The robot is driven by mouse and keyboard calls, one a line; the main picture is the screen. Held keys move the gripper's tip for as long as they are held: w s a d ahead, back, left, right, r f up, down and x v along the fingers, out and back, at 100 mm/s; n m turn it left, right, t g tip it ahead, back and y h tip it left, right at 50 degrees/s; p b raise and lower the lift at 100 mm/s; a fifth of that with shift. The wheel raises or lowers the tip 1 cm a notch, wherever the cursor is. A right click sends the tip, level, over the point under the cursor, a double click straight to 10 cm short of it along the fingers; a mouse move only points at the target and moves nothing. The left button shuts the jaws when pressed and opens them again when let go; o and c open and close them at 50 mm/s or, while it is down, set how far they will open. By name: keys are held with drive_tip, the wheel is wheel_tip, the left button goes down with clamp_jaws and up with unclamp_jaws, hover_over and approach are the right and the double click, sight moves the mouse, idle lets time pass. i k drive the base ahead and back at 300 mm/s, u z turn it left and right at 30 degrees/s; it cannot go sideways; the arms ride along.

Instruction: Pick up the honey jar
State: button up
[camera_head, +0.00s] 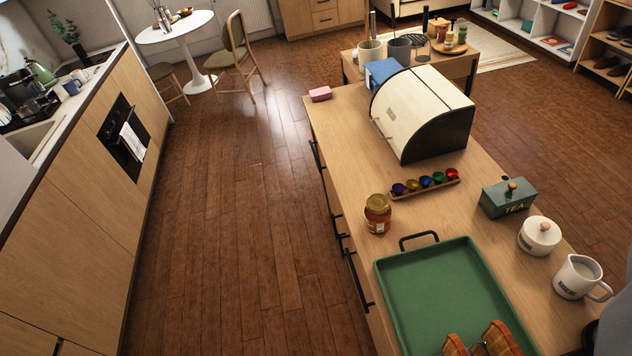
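The honey jar (377,213) is a small amber jar with a yellowish lid and a light label. It stands upright near the left edge of the wooden island counter, behind the green tray and in front of the row of small coloured cups. My gripper (475,332) shows at the bottom edge as two orange-brown ribbed fingers, cut off by the frame. The fingers are apart with nothing seen between them. They appear over the green tray, to the right of the jar and nearer to me, well apart from it.
The green tray (430,285) with a black handle lies just in front of the jar. The cup rack (425,186) stands close behind it. A bread box (420,105), tea tin (508,198), white pot (539,236) and pitcher (580,277) are farther off. Open floor lies left.

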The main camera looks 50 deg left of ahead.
sight(377, 211)
drive_tip(key=u, duration=0.75)
drive_tip(key=i, duration=0.55)
drive_tip(key=z, duration=0.05)
drive_tip(key=k, duration=0.5)
drive_tip(key=u, duration=0.6)
drive_tip(key=i, duration=0.45)
drive_tip(key=z, duration=0.6)
